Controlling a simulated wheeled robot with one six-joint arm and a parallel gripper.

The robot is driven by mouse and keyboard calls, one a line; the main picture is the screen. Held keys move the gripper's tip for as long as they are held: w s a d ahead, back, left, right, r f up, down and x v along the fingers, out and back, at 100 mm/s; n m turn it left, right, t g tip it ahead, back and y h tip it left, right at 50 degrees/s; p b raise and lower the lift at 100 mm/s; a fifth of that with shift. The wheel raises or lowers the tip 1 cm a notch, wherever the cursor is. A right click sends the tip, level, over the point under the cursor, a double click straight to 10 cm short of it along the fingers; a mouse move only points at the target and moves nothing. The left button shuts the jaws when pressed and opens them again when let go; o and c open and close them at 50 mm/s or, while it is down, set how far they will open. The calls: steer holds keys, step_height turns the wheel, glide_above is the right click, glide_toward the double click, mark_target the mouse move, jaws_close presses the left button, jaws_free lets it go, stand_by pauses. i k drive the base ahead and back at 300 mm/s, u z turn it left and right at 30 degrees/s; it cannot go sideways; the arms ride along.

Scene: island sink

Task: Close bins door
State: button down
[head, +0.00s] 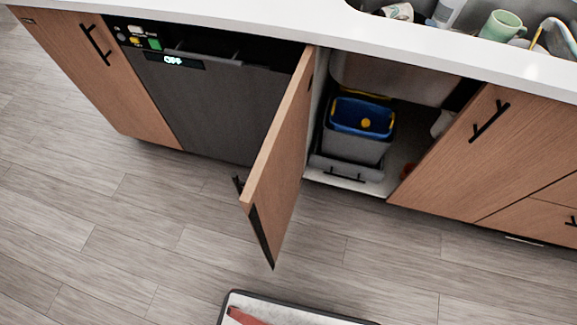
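The bins door (280,160) is a wooden cabinet door that stands wide open, swung out from the cabinet under the counter. Its black handle (238,185) shows at the door's outer edge, on the left side. Inside the open cabinet is a grey bin (352,147) with a blue liner or inner bin (350,115) and yellow parts. The bin sits on a low pull-out base with a black handle (344,176). My gripper is not in view.
A dark dishwasher (215,110) with an "OFF" display is left of the door. A closed wooden cabinet (495,150) is on the right. The white counter (290,22) runs above, with dishes in a sink (470,25). The wood floor (140,235) in front is mostly clear.

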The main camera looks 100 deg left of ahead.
mark_target(268, 198)
steer(key=k, duration=1.15)
steer(key=u, duration=2.4)
